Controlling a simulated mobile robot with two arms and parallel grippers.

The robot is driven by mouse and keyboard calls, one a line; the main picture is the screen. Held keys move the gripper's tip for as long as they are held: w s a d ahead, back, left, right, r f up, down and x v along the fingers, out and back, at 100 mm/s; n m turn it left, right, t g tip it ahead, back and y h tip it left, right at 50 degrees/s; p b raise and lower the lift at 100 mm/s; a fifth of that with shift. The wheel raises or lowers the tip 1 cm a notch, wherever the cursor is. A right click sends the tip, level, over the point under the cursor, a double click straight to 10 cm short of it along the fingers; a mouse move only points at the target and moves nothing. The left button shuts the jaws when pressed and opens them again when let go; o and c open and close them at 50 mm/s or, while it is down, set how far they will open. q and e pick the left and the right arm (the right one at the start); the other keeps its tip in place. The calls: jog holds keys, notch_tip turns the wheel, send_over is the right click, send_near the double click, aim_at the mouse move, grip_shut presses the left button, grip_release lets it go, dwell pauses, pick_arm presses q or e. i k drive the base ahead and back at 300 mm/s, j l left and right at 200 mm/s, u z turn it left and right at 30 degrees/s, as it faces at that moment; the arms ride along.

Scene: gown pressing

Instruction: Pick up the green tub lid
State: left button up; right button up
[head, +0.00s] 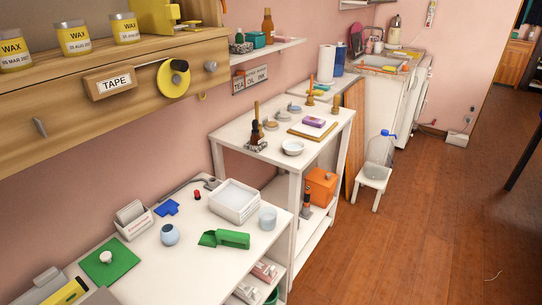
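A flat green square piece (122,262) with a round white knob-like part (106,257) lies on the white table at the lower left. It looks like a lid, but I cannot tell for sure that it is the tub lid. A green scoop-shaped object (233,240) lies further right on the same table. A round green thing (272,297), partly hidden, sits on the shelf under the table's right end. Neither of my grippers is in view.
The white table (185,258) also holds a white tray (236,196), a pale cup (267,218), a small bluish jar (170,235) and a card holder (133,223). A wooden shelf front (130,78) overhangs at the upper left. The wooden floor (420,240) at right is mostly clear.

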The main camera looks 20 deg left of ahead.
aim_at(104, 266)
jog(key=u, duration=1.75)
